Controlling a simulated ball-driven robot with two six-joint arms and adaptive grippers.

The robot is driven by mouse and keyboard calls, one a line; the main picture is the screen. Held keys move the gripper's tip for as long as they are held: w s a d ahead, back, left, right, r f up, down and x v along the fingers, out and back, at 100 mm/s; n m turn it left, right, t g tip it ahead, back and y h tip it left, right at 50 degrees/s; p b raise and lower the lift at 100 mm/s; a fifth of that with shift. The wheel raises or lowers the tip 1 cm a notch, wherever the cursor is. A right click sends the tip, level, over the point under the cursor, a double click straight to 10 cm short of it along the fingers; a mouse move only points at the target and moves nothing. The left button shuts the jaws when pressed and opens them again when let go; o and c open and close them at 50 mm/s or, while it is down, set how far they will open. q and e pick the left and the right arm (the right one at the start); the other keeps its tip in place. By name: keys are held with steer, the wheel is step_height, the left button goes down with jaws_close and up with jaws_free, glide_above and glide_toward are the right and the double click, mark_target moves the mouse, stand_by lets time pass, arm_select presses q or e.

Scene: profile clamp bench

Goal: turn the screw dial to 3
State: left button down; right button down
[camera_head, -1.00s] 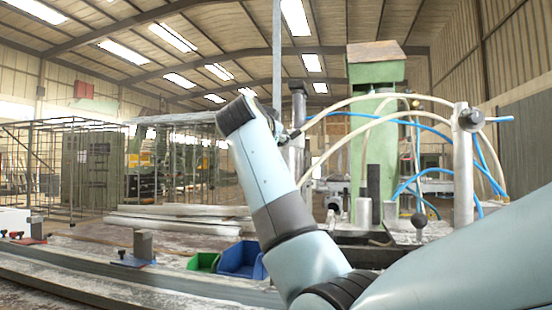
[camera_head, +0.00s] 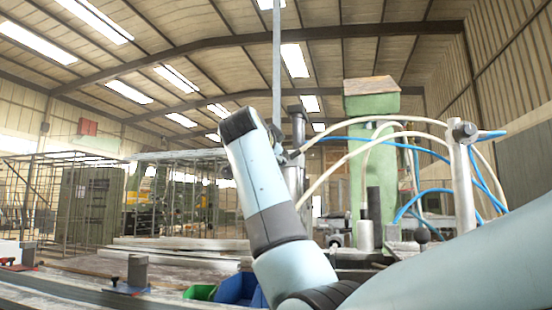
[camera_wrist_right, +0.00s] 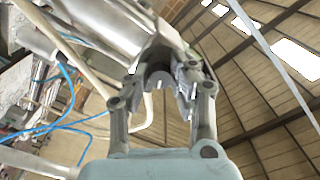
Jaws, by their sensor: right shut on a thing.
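My right arm rises from the lower right in the head view and bends to a dark wrist. In the right wrist view the two fingers of my right gripper (camera_wrist_right: 165,85) close around a dark, rounded part, which I take to be the screw dial (camera_wrist_right: 158,70). A pale metal cylinder (camera_wrist_right: 105,22) lies behind it. No number or mark on the dial can be read, and the fingers hide much of it. My left gripper is not in view.
A green machine column (camera_head: 375,150) with white and blue hoses (camera_head: 430,193) stands right of the gripper. A blue bin (camera_head: 237,289) and a green bin (camera_head: 199,292) sit on the bench. Metal bars (camera_head: 180,248) lie behind them. A wire cage (camera_head: 50,195) stands far left.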

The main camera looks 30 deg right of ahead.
steer(key=shift+f, duration=0.1)
steer(key=c, duration=1.1)
jaws_free()
steer(key=shift+a, duration=0.1)
steer(key=v, duration=0.7)
steer(key=shift+s+a, duration=0.15)
steer(key=shift+s, duration=0.05)
